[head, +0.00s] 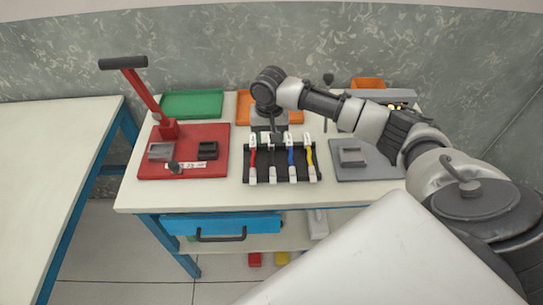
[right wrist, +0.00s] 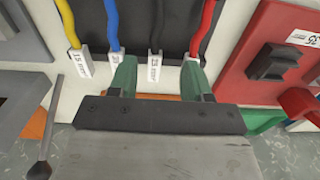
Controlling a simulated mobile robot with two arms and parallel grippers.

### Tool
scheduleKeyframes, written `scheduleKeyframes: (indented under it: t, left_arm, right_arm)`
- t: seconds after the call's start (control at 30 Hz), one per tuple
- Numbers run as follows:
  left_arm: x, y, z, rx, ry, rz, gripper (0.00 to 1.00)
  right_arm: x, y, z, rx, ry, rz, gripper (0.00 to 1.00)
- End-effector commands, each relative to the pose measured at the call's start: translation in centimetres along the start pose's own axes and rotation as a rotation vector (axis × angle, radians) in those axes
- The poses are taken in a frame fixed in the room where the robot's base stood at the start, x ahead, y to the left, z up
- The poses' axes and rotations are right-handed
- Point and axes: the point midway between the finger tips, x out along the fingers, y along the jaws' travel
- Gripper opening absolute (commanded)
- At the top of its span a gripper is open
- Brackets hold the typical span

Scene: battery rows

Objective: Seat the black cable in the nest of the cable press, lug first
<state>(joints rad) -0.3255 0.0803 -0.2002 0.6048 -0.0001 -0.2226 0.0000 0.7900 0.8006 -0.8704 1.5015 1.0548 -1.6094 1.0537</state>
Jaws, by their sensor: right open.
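The black cable (right wrist: 157,25) lies in the black rack (head: 310,176) between the red cable (head: 252,158) and the blue cable (head: 290,157). Its white tag shows in the right wrist view (right wrist: 154,66). My right gripper (head: 272,130) is over the far edge of the rack. In the right wrist view its green fingers (right wrist: 158,78) are apart, one on each side of the black cable's tag, with nothing gripped. I cannot tell whether they touch it. The cable press (head: 218,135) is a red plate with a raised red lever (head: 143,92), a grey block and a black block. My left gripper is out of view.
A yellow cable (head: 308,155) lies right of the blue one. A grey plate with a block (head: 369,172) is right of the rack. Green (head: 192,104) and orange (head: 283,108) trays stand behind. A blue drawer (head: 222,225) is below the tabletop.

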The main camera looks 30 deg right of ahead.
Motion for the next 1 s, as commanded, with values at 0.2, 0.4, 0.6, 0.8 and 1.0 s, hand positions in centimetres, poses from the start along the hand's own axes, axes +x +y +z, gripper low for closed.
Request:
scheduleKeyframes:
  t: [0.2,0.4,0.6,0.8,1.0]
  left_arm:
    - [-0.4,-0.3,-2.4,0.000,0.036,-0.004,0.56]
    - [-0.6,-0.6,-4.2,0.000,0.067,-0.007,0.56]
    - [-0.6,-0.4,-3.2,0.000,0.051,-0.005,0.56]
    - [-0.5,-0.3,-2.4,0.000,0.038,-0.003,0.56]
    - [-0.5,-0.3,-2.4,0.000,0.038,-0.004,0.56]
  right_arm:
    - [2.4,0.6,-0.1,0.001,-0.002,0.003,0.49]
    - [5.0,0.7,-0.2,0.000,0.002,0.000,0.49]
    - [5.4,0.7,-0.2,-0.001,0.002,0.001,0.49]
    - [5.4,0.7,-0.2,-0.001,0.002,0.000,0.32]
    - [5.4,0.7,-0.2,-0.001,0.002,0.000,0.01]
